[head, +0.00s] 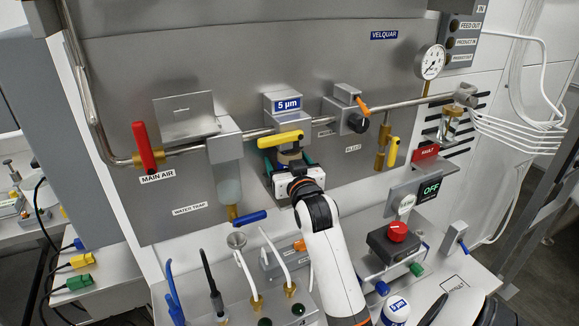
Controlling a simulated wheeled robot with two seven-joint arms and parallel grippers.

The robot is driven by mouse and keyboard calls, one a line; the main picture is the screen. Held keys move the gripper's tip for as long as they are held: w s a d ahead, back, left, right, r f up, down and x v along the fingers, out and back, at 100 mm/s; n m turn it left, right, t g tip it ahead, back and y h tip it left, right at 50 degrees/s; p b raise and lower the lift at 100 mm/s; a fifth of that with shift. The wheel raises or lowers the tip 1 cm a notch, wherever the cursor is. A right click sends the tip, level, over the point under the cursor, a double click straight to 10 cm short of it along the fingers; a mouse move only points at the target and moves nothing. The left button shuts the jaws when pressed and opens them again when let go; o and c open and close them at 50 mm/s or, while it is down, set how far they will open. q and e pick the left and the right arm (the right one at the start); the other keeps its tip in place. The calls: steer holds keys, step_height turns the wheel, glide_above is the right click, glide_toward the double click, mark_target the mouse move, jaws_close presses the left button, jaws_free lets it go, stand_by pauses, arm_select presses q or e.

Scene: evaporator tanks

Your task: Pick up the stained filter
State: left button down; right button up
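A tan, cylindrical piece (290,155), which looks like the stained filter, shows in the head view below the yellow lever (281,139) and the blue "5 µm" label. My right gripper (289,162) is at this piece, with a dark green finger on either side of it. The gripper's white body hides its lower part. I cannot tell whether the fingers touch it. A white and blue cartridge marked "5 µm" (396,310) stands at the bottom edge, right of my arm. My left gripper is not in view.
A water trap (228,180) hangs left of the gripper. The red main air lever (148,147) is farther left. Bent tubes (247,275) rise from the bench below. A red button box (397,240) and an "OFF" display (430,189) are at right.

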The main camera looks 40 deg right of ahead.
steer(key=shift+w+d, duration=0.1)
steer(key=shift+w, duration=0.1)
steer(key=shift+s, duration=0.1)
steer(key=c, duration=1.1)
steer(key=shift+c, duration=0.2)
